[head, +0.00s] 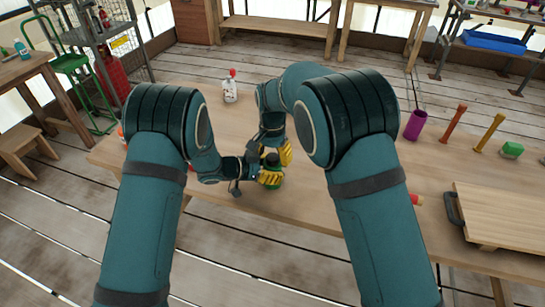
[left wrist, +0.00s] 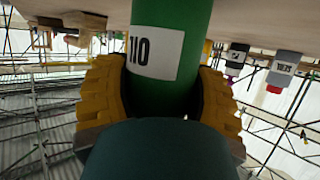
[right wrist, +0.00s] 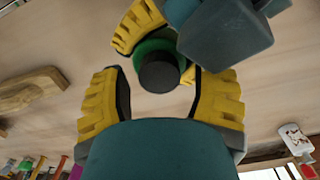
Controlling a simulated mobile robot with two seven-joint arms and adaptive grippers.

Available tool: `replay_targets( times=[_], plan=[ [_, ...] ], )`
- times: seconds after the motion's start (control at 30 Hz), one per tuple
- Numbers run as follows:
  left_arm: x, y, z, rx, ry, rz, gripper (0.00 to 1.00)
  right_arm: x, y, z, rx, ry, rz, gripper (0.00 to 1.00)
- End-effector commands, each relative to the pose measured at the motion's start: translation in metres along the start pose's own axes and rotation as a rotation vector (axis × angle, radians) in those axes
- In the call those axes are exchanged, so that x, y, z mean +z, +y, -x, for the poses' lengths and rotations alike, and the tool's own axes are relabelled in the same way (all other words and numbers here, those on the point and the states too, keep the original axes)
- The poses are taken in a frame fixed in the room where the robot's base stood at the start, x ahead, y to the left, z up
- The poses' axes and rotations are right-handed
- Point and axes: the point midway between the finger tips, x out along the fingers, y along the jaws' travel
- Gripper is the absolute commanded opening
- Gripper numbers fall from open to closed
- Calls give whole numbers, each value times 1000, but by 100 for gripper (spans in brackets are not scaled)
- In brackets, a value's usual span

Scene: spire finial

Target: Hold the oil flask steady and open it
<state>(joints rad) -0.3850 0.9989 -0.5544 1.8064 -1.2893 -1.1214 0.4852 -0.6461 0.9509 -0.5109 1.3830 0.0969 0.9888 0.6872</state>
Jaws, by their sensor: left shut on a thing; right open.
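The oil flask is a green cylinder (left wrist: 168,25) with a white label reading "110" in the left wrist view. It stands upright on the wooden table. My left gripper (left wrist: 165,92) is shut around its body from the side; it also shows in the head view (head: 270,178). The flask's dark round cap (right wrist: 160,74) shows from above in the right wrist view, on top of the green body. My right gripper (right wrist: 160,95) is open, with its yellow fingers on either side of and apart from the cap. In the head view the right gripper (head: 286,154) is just above the left one, and the flask is mostly hidden.
A white bottle with a red top (head: 230,88) stands farther back on the table. The table around the flask is mostly clear.

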Motion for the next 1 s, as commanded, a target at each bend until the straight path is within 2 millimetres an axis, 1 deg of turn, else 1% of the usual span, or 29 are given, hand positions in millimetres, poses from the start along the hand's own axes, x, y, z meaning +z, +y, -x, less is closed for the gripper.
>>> replay_targets(
  times=[0.23, 0.27, 0.3, 0.43, 0.53, 0.73, 0.8, 0.87, 1.0],
  plan=[
    [0, 0, 0, -1, 0, 0, 0, 0, 0, 32, -3, 2, -1, 62],
    [0, 0, 0, -1, 0, 0, 0, -1, 0, 34, -2, 2, -1, 62],
    [0, 0, 0, -1, 0, 0, 0, 0, 0, 37, -2, 2, -1, 65],
    [0, 0, 0, -1, 0, 0, 0, 0, 0, 39, 0, 2, -8, 65],
    [0, 0, 0, -1, 0, 0, 0, 0, 0, 46, 3, 3, -66, 65],
    [0, 0, 0, -1, 0, 0, 0, 0, 0, 67, 3, 3, -230, 65],
    [0, 0, 0, -1, 0, 0, 0, 0, 0, 69, 1, 2, -259, 65],
    [0, 0, 0, -1, 0, 0, 0, 0, 0, 66, 1, 1, -270, 65],
    [0, 0, 0, -1, 0, 0, 0, 0, 1, 48, 3, -1, -272, 65]
  ],
)
